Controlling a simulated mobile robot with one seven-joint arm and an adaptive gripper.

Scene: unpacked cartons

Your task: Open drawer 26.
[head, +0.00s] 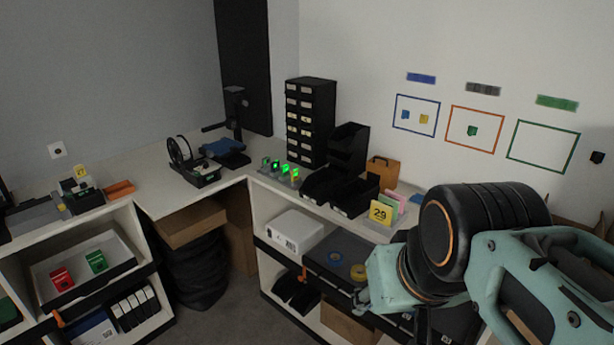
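A tall black cabinet of small drawers (311,120) stands on the white counter in the corner, right of centre. Its drawers are in two columns with pale labels on their fronts. The labels are too small to read, so I cannot tell which drawer is 26. The drawer fronts look flush. My arm fills the lower right, in front of the right counter and well apart from the cabinet.
Green-lit small items (280,170) and black bins (340,180) stand close to the cabinet. A yellow card marked 29 (381,213) stands farther right. A spool device (190,163) sits to the left. Dark floor (235,310) is open between the shelf units.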

